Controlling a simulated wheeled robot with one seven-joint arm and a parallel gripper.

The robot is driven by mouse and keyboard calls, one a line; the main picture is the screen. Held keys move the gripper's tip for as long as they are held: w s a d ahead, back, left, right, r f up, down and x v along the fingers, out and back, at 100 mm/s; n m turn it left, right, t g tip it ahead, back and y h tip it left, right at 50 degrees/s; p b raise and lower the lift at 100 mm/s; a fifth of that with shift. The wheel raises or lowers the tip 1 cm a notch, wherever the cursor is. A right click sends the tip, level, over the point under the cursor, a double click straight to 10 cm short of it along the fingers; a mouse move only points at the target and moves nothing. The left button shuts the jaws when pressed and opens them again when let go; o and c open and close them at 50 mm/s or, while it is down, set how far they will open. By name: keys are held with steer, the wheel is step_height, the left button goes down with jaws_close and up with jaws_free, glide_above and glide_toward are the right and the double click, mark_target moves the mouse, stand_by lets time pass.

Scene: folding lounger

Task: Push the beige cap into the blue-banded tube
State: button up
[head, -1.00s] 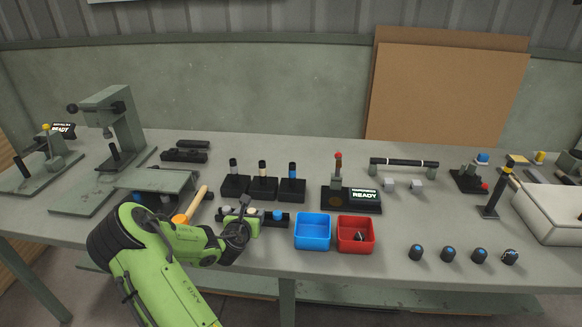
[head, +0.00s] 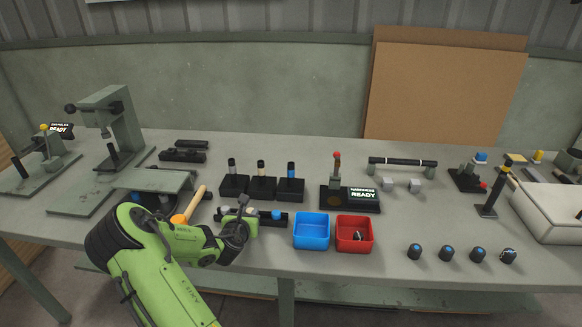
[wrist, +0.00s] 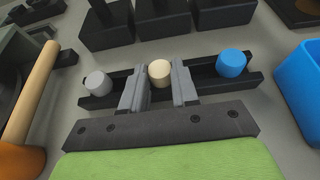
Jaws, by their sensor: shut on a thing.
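The beige cap (wrist: 160,73) sits between the two grey fingers of my gripper (wrist: 159,84) in the wrist view. My gripper is shut on it, at the black rail (wrist: 207,82) that bears the caps. A grey cap (wrist: 97,82) stands on the rail to the left and a blue cap (wrist: 231,64) to the right; the blue cap also shows in the head view (head: 277,215). The blue-banded tube (head: 291,170) stands upright in a black block behind the rail. In the head view my gripper (head: 243,210) hides most of the beige cap.
A grey-banded tube (head: 232,165) and a beige-banded tube (head: 261,167) stand left of the blue-banded one. An orange-headed mallet (head: 194,205) lies left of the rail. A blue bin (head: 311,231) and a red bin (head: 354,234) stand to the right.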

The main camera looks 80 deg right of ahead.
steer(key=shift+r+p, duration=2.6)
steer(key=shift+p, duration=0.2)
steer(key=shift+f, duration=0.1)
